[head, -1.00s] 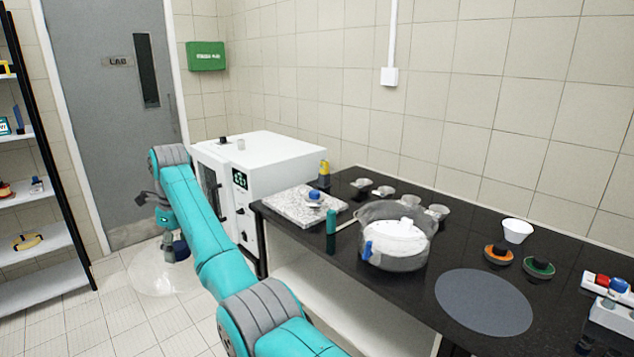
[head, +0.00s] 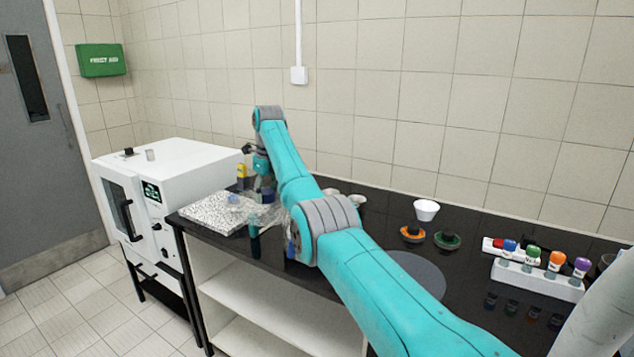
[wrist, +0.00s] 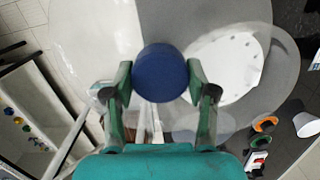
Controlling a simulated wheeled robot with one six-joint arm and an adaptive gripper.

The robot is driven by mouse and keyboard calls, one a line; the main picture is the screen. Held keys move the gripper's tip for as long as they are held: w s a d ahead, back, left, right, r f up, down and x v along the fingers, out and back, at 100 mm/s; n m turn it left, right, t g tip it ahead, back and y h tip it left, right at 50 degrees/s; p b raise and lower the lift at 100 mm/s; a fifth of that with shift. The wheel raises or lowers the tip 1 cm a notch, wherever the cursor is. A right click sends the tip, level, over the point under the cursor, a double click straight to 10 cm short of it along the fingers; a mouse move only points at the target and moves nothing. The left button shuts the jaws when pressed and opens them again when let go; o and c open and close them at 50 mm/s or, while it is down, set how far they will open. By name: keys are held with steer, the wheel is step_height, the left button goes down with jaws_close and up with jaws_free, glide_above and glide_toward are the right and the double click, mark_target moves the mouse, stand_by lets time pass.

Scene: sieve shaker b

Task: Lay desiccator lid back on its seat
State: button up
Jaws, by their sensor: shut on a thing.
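My gripper (wrist: 160,82) is shut on the blue knob (wrist: 160,66) of the clear desiccator lid. The lid (wrist: 95,35) is a wide see-through disc spread below the fingers in the wrist view. In the head view, my gripper (head: 264,184) is over the left part of the black worktop, with the lid faintly visible around it. The desiccator base, with its white perforated plate (wrist: 228,62), shows through and beyond the lid, right of the knob. The lid appears offset from it. In the head view, my arm hides most of the base.
A speckled slab (head: 212,212) and a dark green upright cylinder (head: 255,240) are close to the lid. The white oven (head: 165,195) stands to the left. An orange-ringed item (head: 412,234), a white cup (head: 426,209) and a bottle rack (head: 538,280) are to the right.

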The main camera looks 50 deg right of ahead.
steer(key=s+d+r+m, duration=0.2)
steer(key=s+d+m, duration=0.1)
steer(key=s+d, duration=0.8)
step_height(320, 180, down, 6)
steer(key=w+d, duration=0.1)
steer(key=d, duration=0.1)
steer(key=shift+w, duration=0.35)
steer(key=shift+s+f, duration=0.1)
steer(key=shift+f, duration=0.45)
stand_by(1.2)
steer(key=o, duration=1.6)
steer(key=shift+o, duration=0.2)
step_height(320, 180, up, 7)
